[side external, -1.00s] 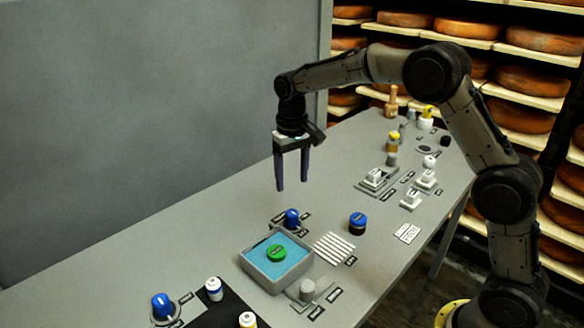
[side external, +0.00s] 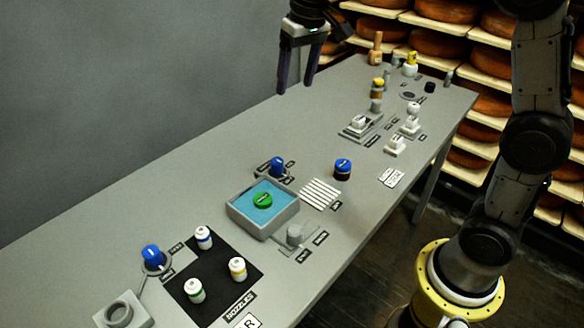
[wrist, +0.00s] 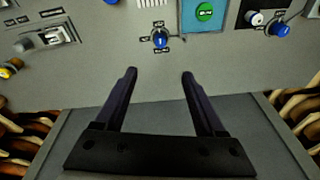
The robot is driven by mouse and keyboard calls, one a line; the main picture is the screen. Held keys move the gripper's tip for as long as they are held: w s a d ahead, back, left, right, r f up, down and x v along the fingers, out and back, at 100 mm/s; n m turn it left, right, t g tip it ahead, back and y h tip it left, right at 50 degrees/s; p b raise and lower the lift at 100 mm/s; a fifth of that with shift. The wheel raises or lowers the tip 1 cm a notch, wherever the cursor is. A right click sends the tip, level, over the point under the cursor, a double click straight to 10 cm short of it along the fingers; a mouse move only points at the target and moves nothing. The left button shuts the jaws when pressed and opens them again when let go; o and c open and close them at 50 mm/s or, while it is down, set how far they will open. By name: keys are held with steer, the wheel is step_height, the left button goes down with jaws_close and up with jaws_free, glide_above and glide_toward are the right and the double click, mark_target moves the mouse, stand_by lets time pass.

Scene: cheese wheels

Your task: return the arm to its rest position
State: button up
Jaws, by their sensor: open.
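My gripper (side external: 297,68) is in the air above the back edge of the grey table (side external: 130,205), at the top of the side view. Its two dark fingers are apart with nothing between them. In the wrist view the fingers (wrist: 158,75) point toward the table and the gap between them is empty. The upper part of my arm is cut off by the top of the side view.
A tray (side external: 232,212) with a blue inset holds a green disc (side external: 262,200). Shelves of cheese wheels (side external: 494,67) are behind. The space around my gripper is clear.

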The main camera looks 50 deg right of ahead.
steer(key=s+r+t, duration=0.2)
steer(key=s+r, duration=0.2)
steer(key=s, duration=0.7)
steer(key=s+f+n, duration=0.1)
steer(key=s+f, duration=0.3)
steer(key=s, duration=0.3)
steer(key=s+f+n+t, duration=0.1)
steer(key=s+f, duration=0.4)
steer(key=s, duration=0.3)
steer(key=shift+s+f, duration=0.15)
steer(key=shift+f, duration=0.15)
